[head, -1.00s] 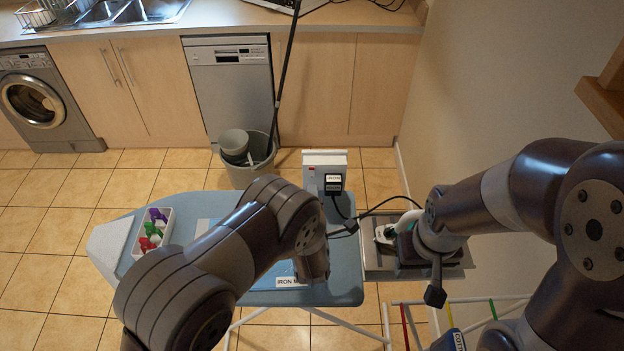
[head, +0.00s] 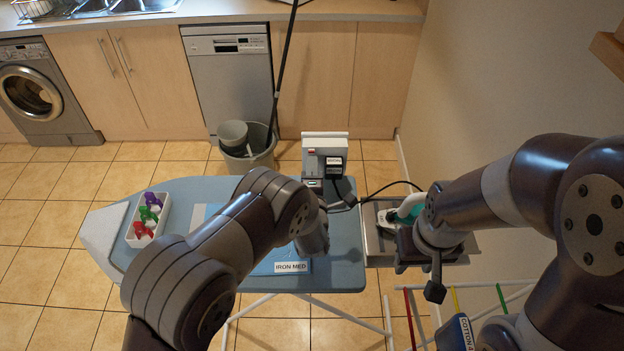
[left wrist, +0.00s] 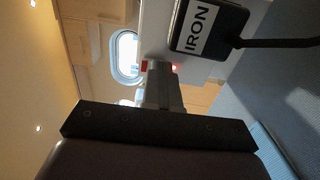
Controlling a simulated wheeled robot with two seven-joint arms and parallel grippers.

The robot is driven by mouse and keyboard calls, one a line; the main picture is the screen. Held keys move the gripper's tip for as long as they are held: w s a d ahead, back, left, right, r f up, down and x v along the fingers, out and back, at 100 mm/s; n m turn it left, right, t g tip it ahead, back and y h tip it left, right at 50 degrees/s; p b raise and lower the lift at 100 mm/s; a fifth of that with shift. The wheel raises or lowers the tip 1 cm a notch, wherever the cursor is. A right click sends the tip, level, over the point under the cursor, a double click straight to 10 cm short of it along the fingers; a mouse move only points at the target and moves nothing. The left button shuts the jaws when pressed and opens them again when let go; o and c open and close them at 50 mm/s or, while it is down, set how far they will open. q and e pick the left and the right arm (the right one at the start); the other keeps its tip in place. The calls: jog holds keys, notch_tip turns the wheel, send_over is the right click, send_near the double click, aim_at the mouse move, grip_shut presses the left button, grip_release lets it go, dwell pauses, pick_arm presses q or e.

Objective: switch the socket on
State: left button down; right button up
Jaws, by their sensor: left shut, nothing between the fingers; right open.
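The socket (head: 311,160) is a light grey upright box at the far edge of the ironing board, with a small red mark. A black plug labelled IRON (head: 336,166) sits on its front; the plug also shows in the left wrist view (left wrist: 207,28). My left gripper (head: 336,190) is shut and empty, just below and in front of the socket. In the left wrist view its fingertips (left wrist: 160,72) are close to the socket face, beside a small glowing red spot; I cannot tell whether they touch. My right gripper (head: 436,272) is open near the iron rest.
The iron (head: 407,210) stands on a metal rest (head: 376,243) at the board's right end. A tray (head: 131,236) of coloured pieces lies on the blue ironing board (head: 345,272). The plug's black cable runs right. A bucket (head: 250,160) stands behind.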

jog(key=shift+f, duration=0.85)
jog(key=shift+r+p, duration=0.2)
jog(key=shift+p, duration=0.25)
jog(key=shift+w+r, duration=0.15)
jog(key=shift+w, duration=0.15)
pick_arm(q)
jog(key=s+f+p, duration=0.1)
jog(key=s+p, duration=0.1)
jog(key=s, duration=1)
jog(key=shift+s, duration=0.35)
pick_arm(e)
jog(key=shift+r, duration=0.9)
pick_arm(q)
jog(key=shift+w, duration=0.1)
